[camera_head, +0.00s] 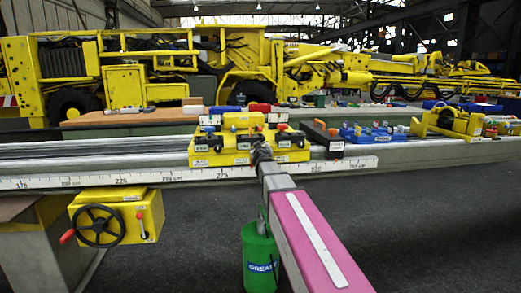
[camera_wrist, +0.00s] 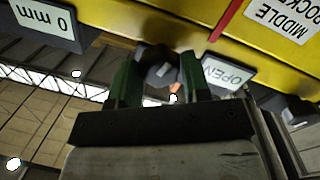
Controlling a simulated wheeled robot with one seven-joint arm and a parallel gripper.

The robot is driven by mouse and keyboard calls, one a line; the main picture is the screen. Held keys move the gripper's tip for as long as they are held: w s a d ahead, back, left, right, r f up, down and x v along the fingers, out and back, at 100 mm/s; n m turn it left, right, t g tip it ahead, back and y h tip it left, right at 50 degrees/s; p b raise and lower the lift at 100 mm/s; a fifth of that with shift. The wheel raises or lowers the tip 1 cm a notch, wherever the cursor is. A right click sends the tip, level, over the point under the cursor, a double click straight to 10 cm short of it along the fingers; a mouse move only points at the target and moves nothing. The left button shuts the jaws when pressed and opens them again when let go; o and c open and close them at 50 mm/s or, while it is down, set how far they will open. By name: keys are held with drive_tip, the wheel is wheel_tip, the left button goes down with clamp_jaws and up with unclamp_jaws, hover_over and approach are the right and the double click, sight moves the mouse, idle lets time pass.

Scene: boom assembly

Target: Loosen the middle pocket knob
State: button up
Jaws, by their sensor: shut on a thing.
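In the wrist view, a dark grey faceted knob (camera_wrist: 160,72) sits between the green fingers of my gripper (camera_wrist: 158,78), which is shut on it. The knob is on the edge of a yellow block (camera_wrist: 225,55), beside a label (camera_wrist: 280,20) reading "MIDDLE" and part of "POCKET". A plate reading "OPEN" (camera_wrist: 226,75) stands just right of the fingers. In the head view, my gripper (camera_head: 262,154) is at the front of the yellow block (camera_head: 222,157) on the rail and hides the knob. I cannot tell how far the knob is turned.
A plate reading "0 mm" (camera_wrist: 45,22) is at the wrist view's upper left. In the head view, red-tipped levers (camera_head: 282,128), a black block (camera_head: 322,138) and a blue tray (camera_head: 370,134) are close by. A handwheel (camera_head: 98,226) and green grease can (camera_head: 260,255) are below the ruled rail (camera_head: 120,181).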

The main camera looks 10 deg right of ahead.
drive_tip(key=shift+f, duration=0.1)
idle(0.4)
drive_tip(key=o, duration=0.9)
drive_tip(key=s, duration=0.7)
drive_tip(key=s+a, duration=0.1)
drive_tip(key=s, duration=0.2)
drive_tip(key=shift+s+a+r, duration=0.1)
drive_tip(key=shift+s+r, duration=0.15)
drive_tip(key=shift+s, duration=0.15)
